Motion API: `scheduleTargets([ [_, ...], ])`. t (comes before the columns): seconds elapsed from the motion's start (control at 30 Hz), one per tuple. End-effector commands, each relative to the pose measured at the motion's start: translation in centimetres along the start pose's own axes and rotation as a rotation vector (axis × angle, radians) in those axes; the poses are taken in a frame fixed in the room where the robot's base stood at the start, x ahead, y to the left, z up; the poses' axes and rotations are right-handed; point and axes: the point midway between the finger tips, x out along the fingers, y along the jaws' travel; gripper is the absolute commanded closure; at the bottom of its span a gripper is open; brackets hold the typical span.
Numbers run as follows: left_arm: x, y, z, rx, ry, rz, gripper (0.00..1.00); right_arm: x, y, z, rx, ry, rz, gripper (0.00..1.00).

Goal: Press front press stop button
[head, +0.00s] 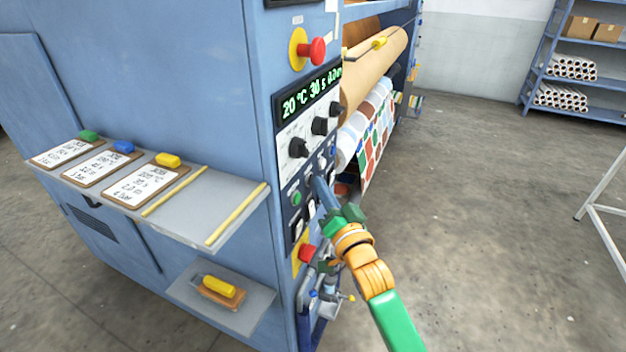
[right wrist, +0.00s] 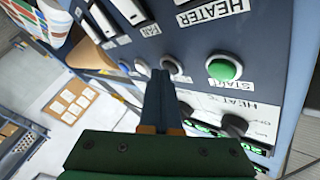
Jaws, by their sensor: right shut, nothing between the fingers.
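In the right wrist view the fingertips (right wrist: 160,74) overlap the row; contact cannot be told. My left gripper is not in view.
A red mushroom button (head: 318,50) is above the panel and another (head: 307,253) below, beside my right gripper. A grey shelf (head: 225,205) with clipboards juts out left. The printed fabric roll (head: 375,125) is behind. Open floor lies right.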

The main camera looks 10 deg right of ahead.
Motion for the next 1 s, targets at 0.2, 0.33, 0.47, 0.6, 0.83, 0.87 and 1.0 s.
scheduleTargets([
  [0.2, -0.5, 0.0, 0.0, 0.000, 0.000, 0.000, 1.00, -0.3, 0.2, -0.3, 0.001, -0.001, 0.001, 1.00],
  [0.33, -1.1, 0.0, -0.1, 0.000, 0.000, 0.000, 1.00, -0.8, 0.5, -0.8, -0.001, 0.000, 0.001, 1.00],
  [0.47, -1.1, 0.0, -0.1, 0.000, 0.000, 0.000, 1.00, -1.1, 0.8, -0.8, 0.001, -0.001, 0.001, 1.00],
  [0.6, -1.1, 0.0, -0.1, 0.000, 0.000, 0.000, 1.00, -1.1, 0.8, -0.8, 0.001, 0.000, 0.000, 1.00],
  [0.83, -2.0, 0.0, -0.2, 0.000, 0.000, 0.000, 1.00, -2.0, 1.4, -1.6, -0.002, -0.001, 0.002, 1.00],
  [0.87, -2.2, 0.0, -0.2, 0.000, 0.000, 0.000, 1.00, -2.2, 1.5, -1.8, -0.002, -0.001, 0.002, 1.00],
  [1.0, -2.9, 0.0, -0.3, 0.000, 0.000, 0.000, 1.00, -3.2, 2.2, -2.5, -0.002, -0.002, 0.002, 1.00],
])
